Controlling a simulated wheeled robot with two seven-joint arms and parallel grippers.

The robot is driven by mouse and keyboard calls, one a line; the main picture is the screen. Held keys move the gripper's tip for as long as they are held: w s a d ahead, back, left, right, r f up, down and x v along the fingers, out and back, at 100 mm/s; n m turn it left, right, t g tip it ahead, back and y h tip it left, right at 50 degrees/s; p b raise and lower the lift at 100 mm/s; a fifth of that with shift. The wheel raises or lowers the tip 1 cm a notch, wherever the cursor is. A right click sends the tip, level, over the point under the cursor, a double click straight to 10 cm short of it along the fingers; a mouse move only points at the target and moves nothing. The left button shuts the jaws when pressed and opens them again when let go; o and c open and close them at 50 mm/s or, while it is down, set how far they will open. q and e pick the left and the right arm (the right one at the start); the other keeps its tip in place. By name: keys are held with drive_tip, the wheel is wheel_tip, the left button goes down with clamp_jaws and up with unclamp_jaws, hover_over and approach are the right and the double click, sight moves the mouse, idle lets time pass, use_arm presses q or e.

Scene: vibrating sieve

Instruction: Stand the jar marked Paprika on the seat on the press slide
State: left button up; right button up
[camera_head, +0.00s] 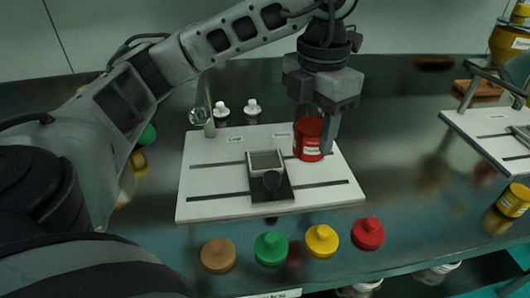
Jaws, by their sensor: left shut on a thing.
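A red jar (308,145) with a white label is in my left gripper (321,122), upright at the back right of a white board. The label is too small to read. My left gripper comes down from above and is shut on the jar, partly hiding its top and right side. The press slide (285,192) is a dark block on the white board, with a pale square seat (266,160) at its back and a dark round knob in front. The jar is right of the seat and apart from it. I cannot tell whether it touches the board.
The white board (215,205) has two long slots. Brown (218,254), green (271,248), yellow (321,240) and red (368,233) knobbed caps lie along the front. Two white pieces stand behind. At right are a yellow jar (514,200) and another white stand (470,125).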

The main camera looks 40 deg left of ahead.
use_arm(q)
drive_tip(key=shift+a+r+n, duration=0.15)
drive_tip(key=shift+r+n, duration=0.05)
drive_tip(key=shift+n, duration=0.8)
drive_tip(key=shift+a+f, duration=0.1)
drive_tip(key=shift+a, duration=0.2)
drive_tip(key=w+a+f, duration=0.2)
drive_tip(key=a+f, duration=0.1)
drive_tip(key=a, duration=0.4)
drive_tip(key=b, duration=0.1)
approach(264, 162)
drive_tip(key=shift+d+f, duration=0.25)
drive_tip(key=shift+a+f+b, duration=0.2)
drive_tip(key=shift+f+b, duration=0.1)
drive_tip(key=shift+f, duration=1.45)
